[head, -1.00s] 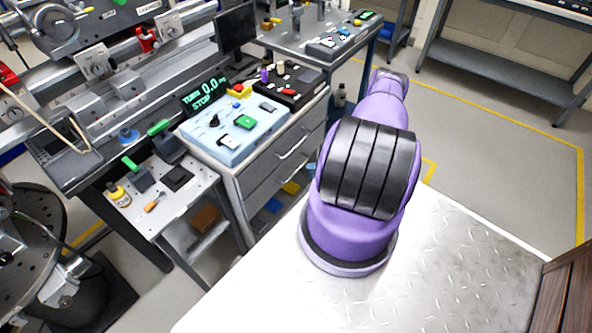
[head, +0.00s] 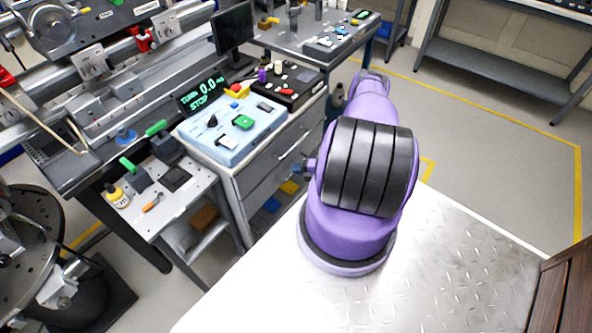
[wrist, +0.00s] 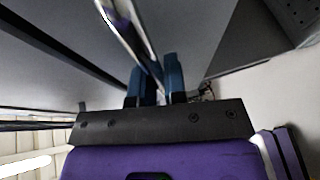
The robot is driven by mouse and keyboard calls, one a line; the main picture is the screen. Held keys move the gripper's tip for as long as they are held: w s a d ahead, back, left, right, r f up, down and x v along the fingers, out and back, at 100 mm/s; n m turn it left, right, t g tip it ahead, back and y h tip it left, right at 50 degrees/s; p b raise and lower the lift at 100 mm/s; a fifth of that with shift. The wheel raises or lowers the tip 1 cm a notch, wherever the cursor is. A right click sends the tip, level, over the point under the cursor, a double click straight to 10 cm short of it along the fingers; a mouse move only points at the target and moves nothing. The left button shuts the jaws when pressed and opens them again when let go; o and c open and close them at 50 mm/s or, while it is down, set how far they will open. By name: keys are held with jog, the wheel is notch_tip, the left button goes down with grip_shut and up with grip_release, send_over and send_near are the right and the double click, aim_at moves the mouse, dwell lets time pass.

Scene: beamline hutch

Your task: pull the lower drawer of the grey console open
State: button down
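The grey console (head: 238,190) stands left of my arm in the head view, with drawers in its front. The lower drawer (head: 266,190) looks closed there, and my arm covers part of the front. In the wrist view, my gripper (wrist: 158,80) has its two blue fingers close together against a grey panel. A shiny bar handle (wrist: 125,30) runs from the top down between the fingers, which look shut on it. Which drawer this handle belongs to is unclear from the wrist view alone.
A light blue control box (head: 235,130) and a black box (head: 290,88) sit on the console top. A small white side table (head: 165,205) with tools stands to its left. Clear floor (head: 480,130) lies to the right.

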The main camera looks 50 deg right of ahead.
jog(key=shift+s, duration=0.15)
jog(key=s+d, duration=0.1)
jog(key=s, duration=2)
jog(key=shift+s+d, duration=0.2)
jog(key=shift+d, duration=0.15)
jog(key=c, duration=1.2)
grip_release()
jog(key=v, duration=1)
jog(key=shift+s+d, duration=0.2)
jog(key=shift+s, duration=0.15)
